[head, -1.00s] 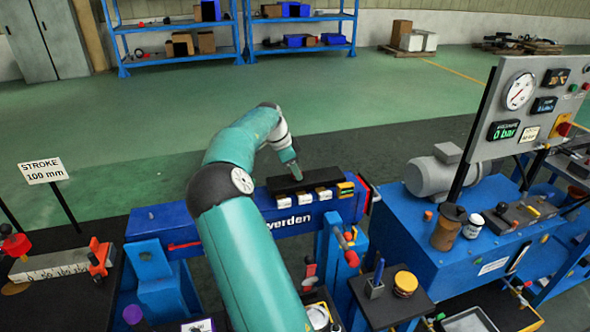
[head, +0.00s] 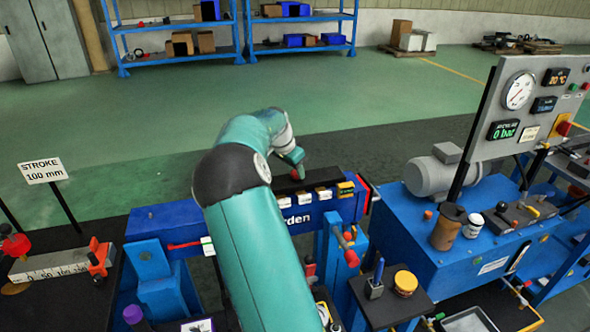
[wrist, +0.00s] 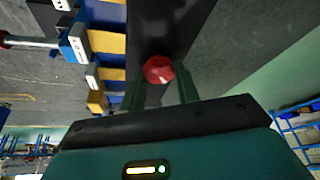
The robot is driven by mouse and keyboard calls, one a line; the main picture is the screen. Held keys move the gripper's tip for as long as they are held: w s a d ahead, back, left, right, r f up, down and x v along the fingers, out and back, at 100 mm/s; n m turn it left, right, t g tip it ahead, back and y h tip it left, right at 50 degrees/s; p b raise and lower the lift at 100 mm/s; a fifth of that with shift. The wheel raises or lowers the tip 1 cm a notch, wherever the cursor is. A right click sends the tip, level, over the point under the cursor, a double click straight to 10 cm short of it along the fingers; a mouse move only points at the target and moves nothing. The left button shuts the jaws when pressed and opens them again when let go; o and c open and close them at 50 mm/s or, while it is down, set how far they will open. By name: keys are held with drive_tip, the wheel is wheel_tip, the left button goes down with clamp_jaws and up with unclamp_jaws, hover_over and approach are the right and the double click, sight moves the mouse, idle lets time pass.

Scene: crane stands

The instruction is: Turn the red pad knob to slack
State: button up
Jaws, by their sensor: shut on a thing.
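The red pad knob (wrist: 158,70) shows in the wrist view as a faceted red head on a dark block. In the head view the knob (head: 295,175) is a small red spot at my gripper's tip, on the black block (head: 322,180) on top of the blue stand. My gripper (wrist: 160,85) is shut on the knob, with one finger on each side of it. In the head view my gripper (head: 299,166) is partly hidden by its own wrist. No slack mark or turn position of the knob is readable.
White and yellow blocks (head: 325,193) line the front of the blue stand (head: 340,206). To the right are a grey motor (head: 432,176) and a gauge panel reading 0 bar (head: 505,130). A red-tipped lever (head: 348,245) sits below the stand. Green floor behind is open.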

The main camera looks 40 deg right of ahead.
drive_tip(key=n+t, duration=0.2)
drive_tip(key=n, duration=0.3)
idle(0.5)
drive_tip(key=shift+y, duration=0.3)
drive_tip(key=o, duration=1)
drive_tip(key=shift+c, duration=0.2)
drive_tip(key=shift+s, duration=0.1)
drive_tip(key=v, duration=1.3)
drive_tip(key=shift+a+r, duration=0.2)
drive_tip(key=shift+r, duration=0.15)
